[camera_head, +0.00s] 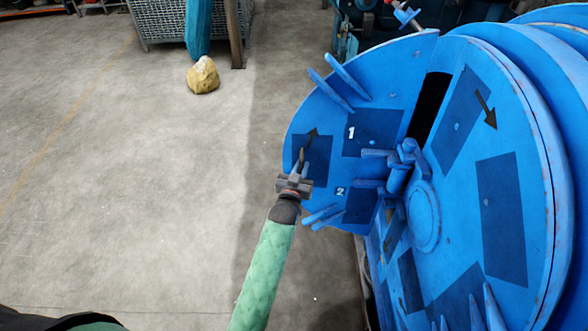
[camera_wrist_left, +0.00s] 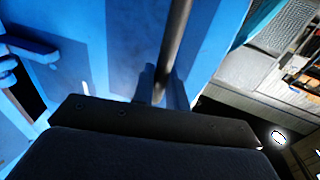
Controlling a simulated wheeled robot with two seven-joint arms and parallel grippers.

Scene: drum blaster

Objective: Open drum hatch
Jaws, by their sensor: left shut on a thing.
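The big blue drum (camera_head: 545,150) fills the right of the head view, its round face marked with dark panels and arrows. Its blue hatch (camera_head: 385,75) stands swung out to the left, with a dark gap (camera_head: 429,105) between it and the drum face. The hatch carries the painted numbers 1 and 2. My left gripper (camera_head: 299,172) is at the hatch's left edge, shut on a handle. My right gripper is out of view.
A blue hinge fitting (camera_head: 400,170) joins hatch and drum. Blue prongs stick out from the hatch face. A yellowish rock (camera_head: 203,75) lies on the floor near a metal mesh crate (camera_head: 160,22). The concrete floor (camera_head: 130,190) left of the hatch is clear.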

